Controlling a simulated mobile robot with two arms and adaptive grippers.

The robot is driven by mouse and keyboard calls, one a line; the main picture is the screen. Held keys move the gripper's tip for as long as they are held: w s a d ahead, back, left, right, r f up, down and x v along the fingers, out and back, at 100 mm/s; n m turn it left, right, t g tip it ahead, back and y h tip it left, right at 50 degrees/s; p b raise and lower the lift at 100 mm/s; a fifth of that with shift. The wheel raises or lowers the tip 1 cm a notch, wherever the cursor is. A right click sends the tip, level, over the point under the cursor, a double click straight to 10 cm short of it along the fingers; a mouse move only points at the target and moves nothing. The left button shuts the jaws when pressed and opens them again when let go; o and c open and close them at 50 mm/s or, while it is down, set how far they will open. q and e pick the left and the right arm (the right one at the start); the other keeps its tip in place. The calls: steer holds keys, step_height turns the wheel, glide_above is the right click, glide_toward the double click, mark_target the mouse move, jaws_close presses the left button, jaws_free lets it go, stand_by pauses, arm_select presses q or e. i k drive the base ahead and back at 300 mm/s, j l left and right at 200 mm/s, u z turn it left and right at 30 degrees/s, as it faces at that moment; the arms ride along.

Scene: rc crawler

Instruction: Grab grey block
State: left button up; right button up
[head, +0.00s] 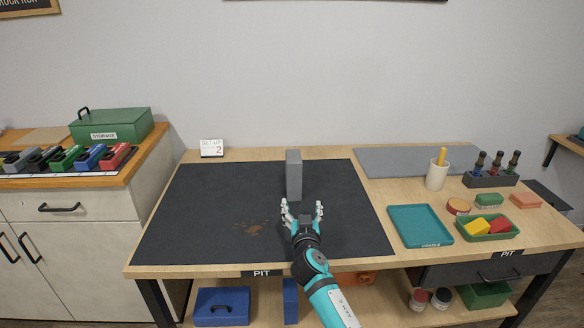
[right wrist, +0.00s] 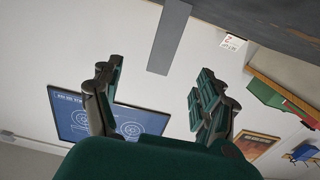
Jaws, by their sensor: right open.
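The grey block (head: 294,174) stands upright on the dark mat (head: 200,205), near the mat's back edge. In the right wrist view the block (right wrist: 169,38) comes in from the top, between and beyond the fingers. My right gripper (head: 303,208) is open and empty, in front of the block in the head view; the right wrist view shows its fingers (right wrist: 155,90) spread apart with nothing between them. I cannot tell how far the fingertips are from the block. My left gripper does not show.
A small sign (head: 212,148) stands at the back left. The mat around the block is clear apart from brown stains.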

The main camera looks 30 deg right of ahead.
mark_target(294, 165)
steer(key=i+l, duration=0.35)
steer(key=i+l+u, duration=0.1)
steer(key=i+l, duration=0.2)
steer(key=l, duration=0.15)
